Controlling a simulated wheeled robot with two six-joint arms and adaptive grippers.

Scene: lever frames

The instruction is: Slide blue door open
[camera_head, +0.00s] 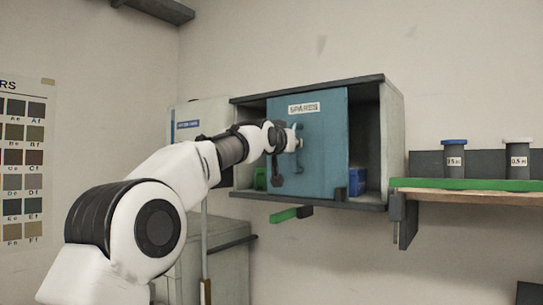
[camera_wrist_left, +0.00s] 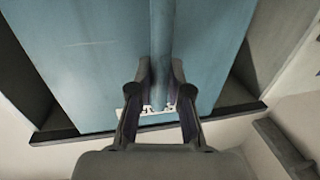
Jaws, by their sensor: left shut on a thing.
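The blue door (camera_head: 325,145) is a flat panel with a "SPARES" label (camera_head: 304,108), set in the front of a grey wall cabinet (camera_head: 395,140). The cabinet shows dark open space on both sides of the door. My left gripper (camera_head: 287,139) is at the door's left part, just below the label. In the left wrist view my left gripper (camera_wrist_left: 161,82) has its fingers on either side of a blue upright bar, the door handle (camera_wrist_left: 161,35), and is shut on it. My wrist hides part of the handle in the head view. My right gripper is not in view.
A blue bin (camera_head: 357,181) shows in the cabinet's right opening and a green bin (camera_head: 260,179) in the left one. A green-edged shelf (camera_head: 470,185) with two capped containers is at right. A green-tipped bar (camera_head: 285,214) juts out below the cabinet.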

